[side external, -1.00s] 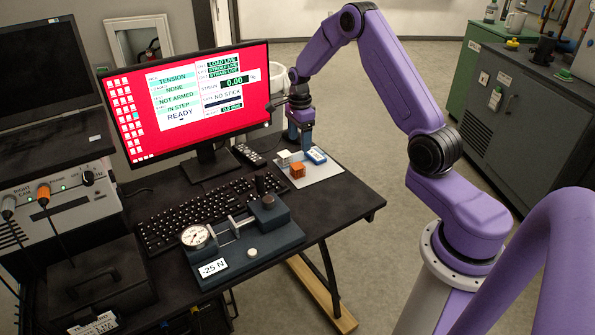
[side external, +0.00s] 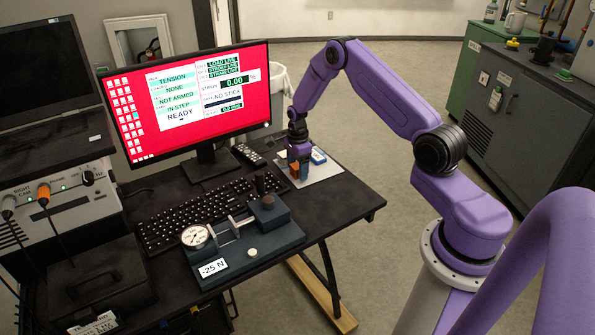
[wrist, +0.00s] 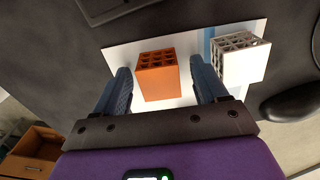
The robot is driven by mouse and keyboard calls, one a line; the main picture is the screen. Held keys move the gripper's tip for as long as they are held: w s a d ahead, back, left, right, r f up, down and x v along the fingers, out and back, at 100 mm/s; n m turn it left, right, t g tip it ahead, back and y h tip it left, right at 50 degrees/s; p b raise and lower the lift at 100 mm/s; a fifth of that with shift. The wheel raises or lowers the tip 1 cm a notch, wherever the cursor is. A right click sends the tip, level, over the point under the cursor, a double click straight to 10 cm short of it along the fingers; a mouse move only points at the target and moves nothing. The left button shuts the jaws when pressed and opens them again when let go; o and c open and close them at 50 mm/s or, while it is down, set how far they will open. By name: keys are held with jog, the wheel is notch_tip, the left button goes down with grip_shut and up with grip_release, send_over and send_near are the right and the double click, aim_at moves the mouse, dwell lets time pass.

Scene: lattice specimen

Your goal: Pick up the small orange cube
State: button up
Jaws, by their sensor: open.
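The small orange cube (wrist: 158,80), a lattice block with square holes, sits on a white sheet (wrist: 130,50) on the dark table. In the wrist view it lies between and a little beyond the two fingers of my gripper (wrist: 160,92), which are apart. In the side view my gripper (side external: 299,172) is low over the sheet, and the orange cube (side external: 294,173) is partly hidden by it. A white lattice cube (wrist: 241,58) stands to the right of the right finger in the wrist view.
A keyboard (side external: 195,212), a gauge fixture (side external: 245,235), a remote (side external: 248,154) and a monitor (side external: 190,100) are nearby. A dark rounded object (wrist: 290,103) lies right of the sheet.

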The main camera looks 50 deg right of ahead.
jog(key=c, duration=1)
jog(key=shift+c, duration=0.2)
